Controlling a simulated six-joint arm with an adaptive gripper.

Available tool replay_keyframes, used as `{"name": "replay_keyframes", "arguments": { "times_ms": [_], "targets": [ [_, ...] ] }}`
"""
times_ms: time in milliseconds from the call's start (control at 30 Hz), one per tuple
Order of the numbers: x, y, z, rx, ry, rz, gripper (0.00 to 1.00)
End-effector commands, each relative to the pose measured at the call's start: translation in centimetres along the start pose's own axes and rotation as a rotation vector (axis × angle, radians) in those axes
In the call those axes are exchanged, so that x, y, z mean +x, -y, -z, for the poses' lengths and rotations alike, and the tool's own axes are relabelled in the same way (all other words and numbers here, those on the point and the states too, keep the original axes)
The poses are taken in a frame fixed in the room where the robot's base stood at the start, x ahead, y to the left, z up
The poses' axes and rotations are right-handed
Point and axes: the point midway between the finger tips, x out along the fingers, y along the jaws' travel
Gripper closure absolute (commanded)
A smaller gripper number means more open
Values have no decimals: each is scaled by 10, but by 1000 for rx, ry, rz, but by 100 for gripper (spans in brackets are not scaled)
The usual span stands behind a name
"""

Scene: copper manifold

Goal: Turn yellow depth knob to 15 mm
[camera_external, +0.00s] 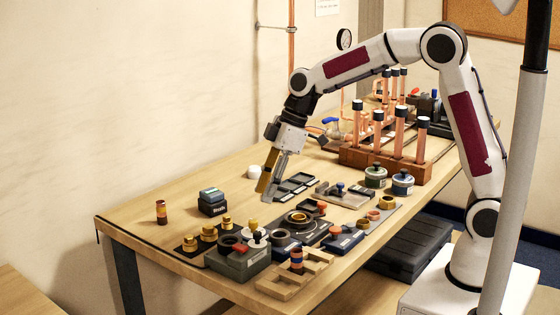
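A small yellow knob (252,224) stands on top of a pale post at the front of the bench, by the grey box with a dark ring. It is the likely depth knob; its scale and setting are too small to read. My gripper (267,193) points down and slightly left above the bench. It is above the yellow knob in the picture and looks apart from it. One finger side looks yellow-brown and the other grey. They look close together, and I cannot tell whether there is a gap or something between them.
The grey box (240,262), brass fittings (208,233) and a wooden rack (290,278) crowd the front edge. A dark labelled box (211,203) stands left. Upright copper pipes (399,138) stand in a wooden block at the back right. The bench's left end is mostly clear.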

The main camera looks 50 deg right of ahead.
Motion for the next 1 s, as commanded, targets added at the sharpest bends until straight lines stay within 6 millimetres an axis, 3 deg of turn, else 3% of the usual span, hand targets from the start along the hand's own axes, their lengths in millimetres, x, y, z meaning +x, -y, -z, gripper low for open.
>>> {"name": "replay_keyframes", "arguments": {
  "times_ms": [633,1000],
  "targets": [
    [3,0,0,-46,0,-1,67],
    [36,0,0,-46,2,1,67]
  ]
}}
